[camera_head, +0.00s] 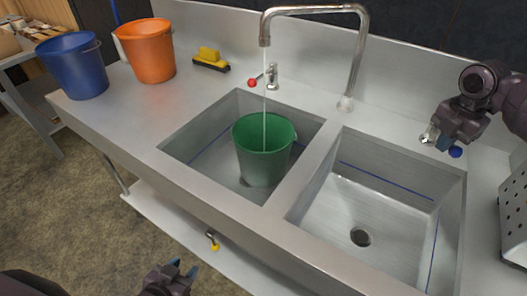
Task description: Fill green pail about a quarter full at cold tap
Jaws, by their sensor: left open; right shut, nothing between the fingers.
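The green pail (263,160) stands upright in the left sink basin (196,150), under the spout of the tall chrome faucet (265,38). A thin stream of water (264,100) runs from the spout into the pail. The water level inside is hard to tell. A blue knob (455,152) shows at the right, beside a metal tap fitting (430,133). My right gripper (443,142) is shut and empty close to this knob; contact cannot be told. My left gripper (180,268) is open and empty at the bottom edge, in front of the counter.
A red-knobbed tap (253,82) is behind the left basin. The right basin (390,205) is empty. A blue bucket (72,66), an orange bucket (147,50) and a yellow brush (210,59) stand on the left counter. A perforated metal container (514,215) is at the right edge.

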